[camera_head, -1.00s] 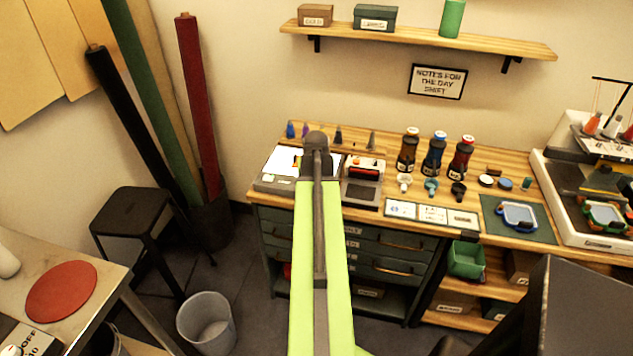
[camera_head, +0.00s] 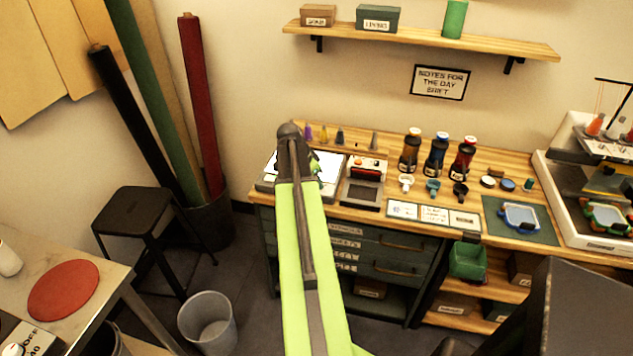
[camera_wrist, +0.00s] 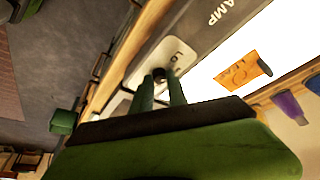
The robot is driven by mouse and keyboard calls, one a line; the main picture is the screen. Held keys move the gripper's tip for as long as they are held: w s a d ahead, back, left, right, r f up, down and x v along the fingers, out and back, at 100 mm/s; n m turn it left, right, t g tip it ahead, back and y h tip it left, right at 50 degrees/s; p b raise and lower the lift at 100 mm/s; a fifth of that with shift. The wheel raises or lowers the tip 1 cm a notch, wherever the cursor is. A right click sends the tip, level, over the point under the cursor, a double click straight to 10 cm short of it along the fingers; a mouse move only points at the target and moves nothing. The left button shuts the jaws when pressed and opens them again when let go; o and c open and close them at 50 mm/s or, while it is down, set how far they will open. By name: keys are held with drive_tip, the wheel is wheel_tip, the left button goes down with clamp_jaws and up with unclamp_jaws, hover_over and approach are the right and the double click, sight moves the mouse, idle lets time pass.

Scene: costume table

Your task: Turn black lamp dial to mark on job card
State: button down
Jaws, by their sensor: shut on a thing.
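The lamp is a grey box with a bright white top; it shows in the wrist view (camera_wrist: 205,35) with "AMP" legible, and at the table's left end in the head view (camera_head: 268,184). Its black dial (camera_wrist: 158,73) sits on a pale plate with partly readable lettering. My gripper (camera_wrist: 162,84) has its two green fingers on either side of the dial, shut on it; the fingers hide much of the dial, and its pointer is not clear. An orange card (camera_wrist: 240,72) with a dark curved marking lies on the lit top. In the head view my arm hides the gripper and dial.
A purple cone (camera_wrist: 288,107) and a blue one (camera_wrist: 314,85) stand beyond the lamp. A grey device (camera_head: 362,188) stands right of the lamp, then bottles, scoops and white cards (camera_head: 434,214). Drawers (camera_head: 385,246) lie below the tabletop.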

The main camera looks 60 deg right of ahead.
drive_tip(key=m, duration=0.2)
drive_tip(key=m+g, duration=0.1)
drive_tip(key=shift+w+m+y, duration=0.2)
drive_tip(key=shift+m+y, duration=0.2)
drive_tip(key=m+g+y, duration=0.1)
drive_tip(key=m, duration=0.2)
drive_tip(key=shift+w+d+m, duration=0.1)
drive_tip(key=shift+d+m, duration=0.05)
drive_tip(key=shift+m, duration=0.15)
drive_tip(key=m+y, duration=0.1)
drive_tip(key=m, duration=0.2)
drive_tip(key=shift+d+m, duration=0.15)
drive_tip(key=shift+m, duration=0.15)
drive_tip(key=shift+m+g+y, duration=0.3)
drive_tip(key=shift+m+y, duration=0.5)
drive_tip(key=shift+m, duration=0.8)
drive_tip(key=c, duration=1.3)
unclamp_jaws()
drive_tip(key=shift+d, duration=0.1)
drive_tip(key=shift+c, duration=0.2)
